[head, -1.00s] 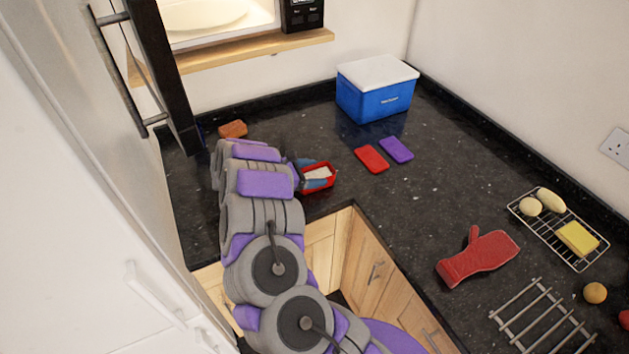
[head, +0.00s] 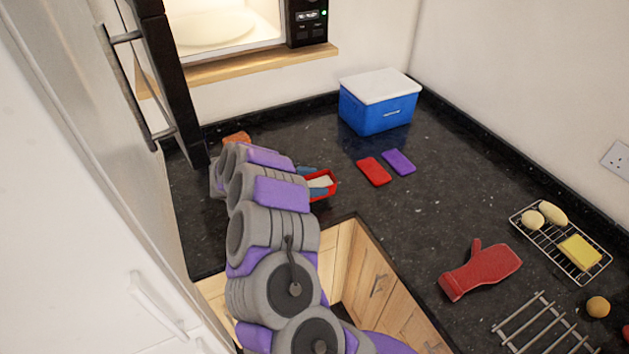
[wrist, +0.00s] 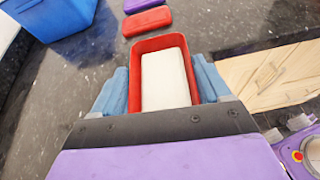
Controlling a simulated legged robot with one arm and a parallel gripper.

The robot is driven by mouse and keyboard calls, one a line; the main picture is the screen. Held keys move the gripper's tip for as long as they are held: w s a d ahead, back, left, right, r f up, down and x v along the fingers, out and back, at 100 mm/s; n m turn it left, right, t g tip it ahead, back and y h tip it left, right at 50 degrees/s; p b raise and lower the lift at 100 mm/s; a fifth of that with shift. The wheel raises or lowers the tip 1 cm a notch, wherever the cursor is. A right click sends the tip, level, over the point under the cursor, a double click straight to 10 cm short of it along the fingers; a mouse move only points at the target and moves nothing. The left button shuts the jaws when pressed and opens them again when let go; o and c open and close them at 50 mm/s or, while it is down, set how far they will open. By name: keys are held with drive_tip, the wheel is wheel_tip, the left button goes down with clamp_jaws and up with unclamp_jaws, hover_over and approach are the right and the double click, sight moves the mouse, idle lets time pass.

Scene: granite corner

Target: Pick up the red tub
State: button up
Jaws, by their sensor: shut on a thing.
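The red tub (head: 333,189) is a small open box on the dark counter, just right of my arm's end in the head view. It holds a white block that nearly fills it, and my arm hides its left side. In the wrist view the red tub (wrist: 152,45) lies between the two blue fingers of my gripper (wrist: 160,88). One finger is against each side, so the gripper is shut on the tub. Part of the gripper (head: 306,178) also shows in the head view. I cannot tell whether the tub is clear of the counter.
A blue cooler with white lid (head: 379,106), a red slab (head: 374,171) and a purple slab (head: 399,162) lie beyond. An oven mitt (head: 481,269) and a wire rack (head: 521,222) are at right. An open microwave (head: 225,40) is above. The counter edge is near.

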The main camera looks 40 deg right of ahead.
drive_tip(key=s+a+r, duration=0.1)
drive_tip(key=s+a, duration=0.7)
drive_tip(key=a, duration=0.3)
drive_tip(key=shift+a+r+p, duration=0.2)
drive_tip(key=shift+a+p, duration=0.1)
drive_tip(key=shift+a, duration=0.05)
drive_tip(key=shift+s, duration=0.15)
